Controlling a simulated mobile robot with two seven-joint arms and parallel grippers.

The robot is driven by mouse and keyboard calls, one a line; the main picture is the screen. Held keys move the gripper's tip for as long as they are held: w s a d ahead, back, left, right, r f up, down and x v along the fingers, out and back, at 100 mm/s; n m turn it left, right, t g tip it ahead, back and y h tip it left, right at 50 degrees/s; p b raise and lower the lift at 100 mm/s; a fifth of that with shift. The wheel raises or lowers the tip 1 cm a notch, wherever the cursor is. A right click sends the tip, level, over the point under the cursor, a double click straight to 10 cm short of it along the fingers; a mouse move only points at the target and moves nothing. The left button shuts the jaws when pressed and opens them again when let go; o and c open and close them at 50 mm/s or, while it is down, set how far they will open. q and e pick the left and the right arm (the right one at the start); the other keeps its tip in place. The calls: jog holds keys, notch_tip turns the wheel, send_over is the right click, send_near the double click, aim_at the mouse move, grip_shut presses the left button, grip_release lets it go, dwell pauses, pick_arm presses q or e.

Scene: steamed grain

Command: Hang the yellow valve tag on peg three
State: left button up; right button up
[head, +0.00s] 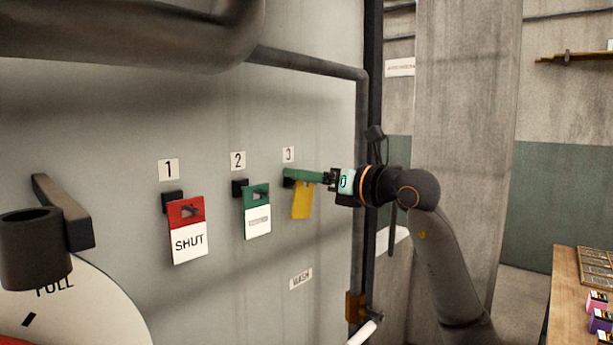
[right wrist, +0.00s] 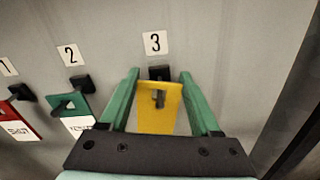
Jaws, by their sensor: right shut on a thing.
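The yellow valve tag (head: 302,200) is at peg three on the grey panel, and it also shows between the green fingers in the right wrist view (right wrist: 158,119). Peg three (right wrist: 160,72) is a black block under the number 3 label, just behind the tag's top edge. Something dark shows in the tag's hole; I cannot tell for certain whether the peg passes through it. My right gripper (head: 294,178) reaches in from the right, shut on the tag, one finger on each side (right wrist: 159,86). In the head view the fingers partly hide peg three. My left gripper is not in view.
A red SHUT tag (head: 187,212) hangs on peg one and a green and white tag (head: 257,222) on peg two, left of peg three. A pipe (head: 362,180) runs down the panel's right side. A dial and dark handle (head: 45,240) stand at lower left.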

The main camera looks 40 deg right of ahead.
jog(key=o, duration=1.5)
jog(key=shift+c, duration=0.2)
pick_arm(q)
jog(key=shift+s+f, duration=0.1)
